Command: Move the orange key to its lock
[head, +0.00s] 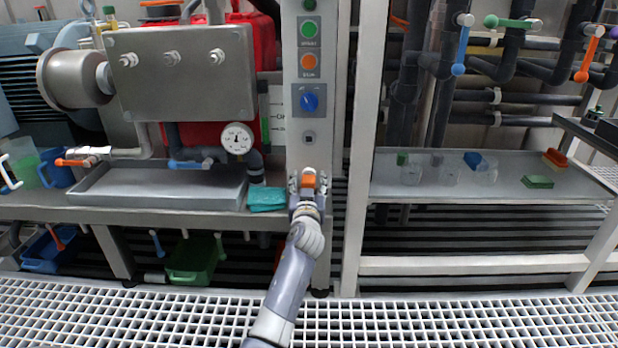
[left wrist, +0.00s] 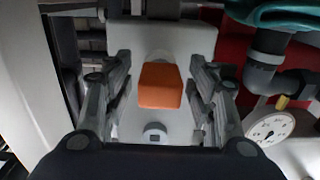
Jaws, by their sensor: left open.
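The orange key (head: 309,180) is a small block at the lower part of the grey control post. My left gripper (head: 307,184) is at it, and in the left wrist view the orange key (left wrist: 160,86) sits between the two open fingers (left wrist: 158,98). A gap shows on each side, so the fingers do not grip it. A small round lock (head: 309,138) is on the post above the key, below the blue knob. A round dark-centred fitting, likely this lock (left wrist: 155,133), shows below the key in the left wrist view. My right gripper is not in view.
The post also bears a green button (head: 309,29), an orange button (head: 308,62) and a blue knob (head: 309,101). A gauge (head: 237,138) and a teal cloth (head: 267,198) are close on the left. A white upright (head: 362,150) stands on the right.

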